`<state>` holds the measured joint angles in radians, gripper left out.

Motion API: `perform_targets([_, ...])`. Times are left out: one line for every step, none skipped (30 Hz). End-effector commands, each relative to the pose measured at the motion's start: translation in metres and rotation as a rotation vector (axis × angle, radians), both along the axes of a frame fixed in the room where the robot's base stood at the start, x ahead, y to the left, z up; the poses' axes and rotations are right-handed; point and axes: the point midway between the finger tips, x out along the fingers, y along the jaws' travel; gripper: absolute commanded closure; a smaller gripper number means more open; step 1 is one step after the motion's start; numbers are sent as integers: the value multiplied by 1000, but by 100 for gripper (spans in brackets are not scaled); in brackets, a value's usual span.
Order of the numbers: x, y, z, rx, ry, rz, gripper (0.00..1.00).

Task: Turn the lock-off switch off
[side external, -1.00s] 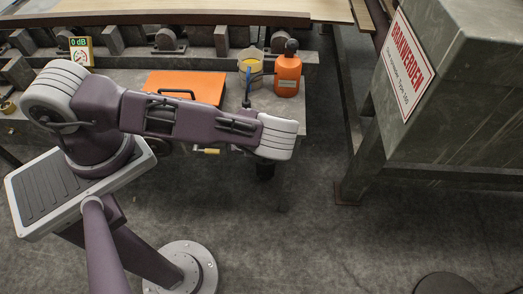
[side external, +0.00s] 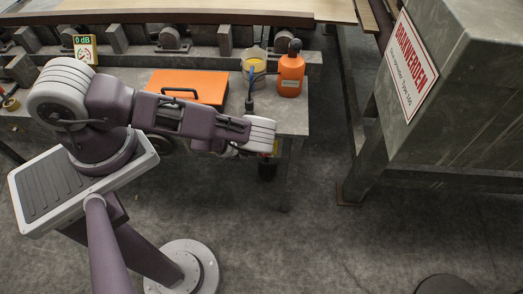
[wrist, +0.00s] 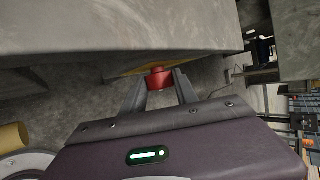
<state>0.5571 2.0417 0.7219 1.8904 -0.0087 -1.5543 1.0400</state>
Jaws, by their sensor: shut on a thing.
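In the wrist view the lock-off switch shows as a red knob (wrist: 160,78) in front of a yellow plate (wrist: 140,67), under the edge of a grey metal surface. My gripper (wrist: 159,87) has one finger on each side of the knob and is shut on it. The knob's markings and exact angle are not readable. In the side view my gripper (side external: 267,170) hangs at the bench's front edge, below the pale wrist. A small patch of red and yellow shows beside it; the knob itself cannot be made out there.
An orange case (side external: 187,86) with a black handle lies on the grey bench (side external: 292,121). A grey machine with a warning sign (side external: 412,67) stands at right. The floor between is clear.

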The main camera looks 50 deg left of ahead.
Motion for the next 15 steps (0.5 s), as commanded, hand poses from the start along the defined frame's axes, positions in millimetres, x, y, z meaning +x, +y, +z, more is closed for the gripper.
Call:
perform_targets([0,-1,0,-4,-1,-2,100])
perform_targets([0,-1,0,-4,-1,-2,100])
perform_targets([0,-1,0,-4,-1,-2,100])
perform_targets([0,-1,0,-4,-1,-2,100])
perform_targets([0,-1,0,-5,0,-2,100])
perform_targets([0,-1,0,-5,0,-2,100])
perform_targets([0,-1,0,-5,0,-2,100])
perform_targets([0,-1,0,-5,0,-2,100])
perform_targets([0,-2,-1,-5,0,-2,100])
perform_targets([0,-2,-1,-5,0,-2,100])
perform_targets([0,-2,-1,-5,0,-2,59])
perform_targets([0,-1,0,-5,0,-2,51])
perform_targets([0,-1,0,-4,1,-2,45])
perform_targets([0,-1,0,-4,0,-1,43])
perform_targets([0,-1,0,-4,0,-1,43])
